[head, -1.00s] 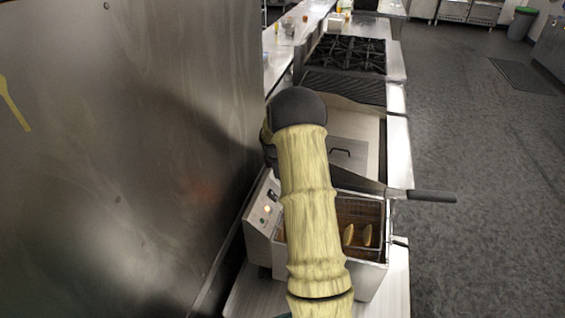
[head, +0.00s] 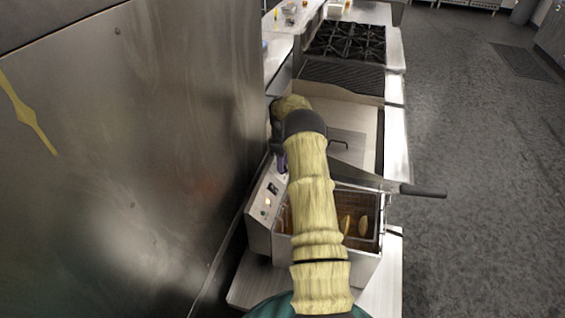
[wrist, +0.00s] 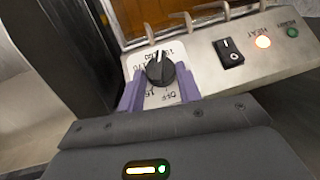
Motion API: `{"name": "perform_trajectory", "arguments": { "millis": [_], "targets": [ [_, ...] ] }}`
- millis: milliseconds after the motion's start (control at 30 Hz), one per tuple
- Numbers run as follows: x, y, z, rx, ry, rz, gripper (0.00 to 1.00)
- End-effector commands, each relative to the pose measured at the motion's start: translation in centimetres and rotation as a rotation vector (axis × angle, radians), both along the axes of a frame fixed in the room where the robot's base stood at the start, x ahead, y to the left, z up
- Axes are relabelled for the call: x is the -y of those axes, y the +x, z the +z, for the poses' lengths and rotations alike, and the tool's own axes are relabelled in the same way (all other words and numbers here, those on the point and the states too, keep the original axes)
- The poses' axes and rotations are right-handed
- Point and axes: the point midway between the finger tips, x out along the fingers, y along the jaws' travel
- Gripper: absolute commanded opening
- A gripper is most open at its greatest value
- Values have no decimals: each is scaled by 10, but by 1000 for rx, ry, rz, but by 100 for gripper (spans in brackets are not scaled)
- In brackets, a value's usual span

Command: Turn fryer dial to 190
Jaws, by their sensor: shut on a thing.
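The black fryer dial (wrist: 160,69) is at upper centre left in the wrist view, on a pale plate with number marks and OFF. Its white pointer line points up in the picture, toward marks too small to read surely. My gripper (wrist: 159,93) is shut on the dial, with a purple finger on its left and right sides. In the head view, the fryer (head: 372,255) stands below centre, partly behind my arm. A bit of my purple gripper (head: 282,163) shows at the panel's top end; the dial is hidden there.
A steel wall (head: 130,150) rises close on the left. A basket handle (head: 422,191) sticks out right.

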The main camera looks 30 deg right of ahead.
Motion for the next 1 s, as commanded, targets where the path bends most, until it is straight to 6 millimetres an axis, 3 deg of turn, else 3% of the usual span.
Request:
{"name": "perform_trajectory", "arguments": {
  "millis": [833, 867, 967, 1000],
  "targets": [
    [2, 0, -3, -67, 70, -89, 12],
    [2, 0, -3, -67, 70, -89, 36],
    [2, 0, -3, -67, 69, -88, 56],
    [2, 0, -3, -65, 69, -88, 56]
  ]
}}
